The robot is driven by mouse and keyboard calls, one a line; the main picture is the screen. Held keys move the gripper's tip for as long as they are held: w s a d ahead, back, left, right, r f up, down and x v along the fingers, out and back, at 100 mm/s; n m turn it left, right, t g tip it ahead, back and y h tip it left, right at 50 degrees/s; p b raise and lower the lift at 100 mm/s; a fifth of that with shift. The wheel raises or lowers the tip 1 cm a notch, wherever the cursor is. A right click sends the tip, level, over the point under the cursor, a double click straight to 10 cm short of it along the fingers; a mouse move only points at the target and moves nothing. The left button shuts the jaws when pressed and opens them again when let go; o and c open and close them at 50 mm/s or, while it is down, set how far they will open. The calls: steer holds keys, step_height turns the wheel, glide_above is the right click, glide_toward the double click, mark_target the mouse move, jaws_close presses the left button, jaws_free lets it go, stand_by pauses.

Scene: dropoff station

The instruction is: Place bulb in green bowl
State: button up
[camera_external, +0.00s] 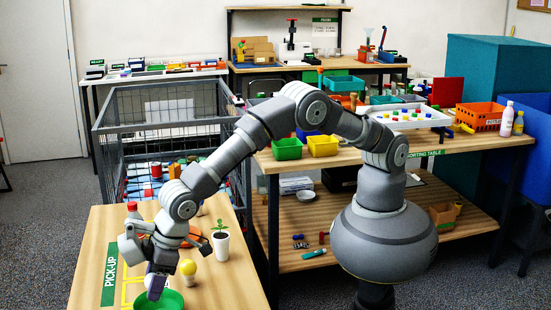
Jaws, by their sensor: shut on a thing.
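My gripper (154,282) points down over the near part of the pick-up table, above the green bowl (172,302). It is shut on a small whitish thing (149,268) that looks like the bulb, mostly hidden by the dark finger. The green bowl sits at the bottom edge of the picture and is partly cut off. I cannot tell whether the held thing touches the bowl. A yellow round-topped thing with a pale base (188,270), also bulb-like, stands on the table just right of my gripper.
A white pot with a plant (220,245) stands right of my gripper. A red-capped bottle (132,211) is behind it, and an orange item (195,235) is partly hidden by my arm. The pick-up table (232,285) is clear at its right front. A wire cage (105,165) stands behind.

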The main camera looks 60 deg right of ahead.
mark_target(149, 274)
steer(key=shift+f+b, duration=0.6)
steer(key=shift+f, duration=0.9)
steer(key=o, duration=0.9)
steer(key=shift+r, duration=0.1)
step_height(149, 274, up, 7)
steer(key=p, duration=0.4)
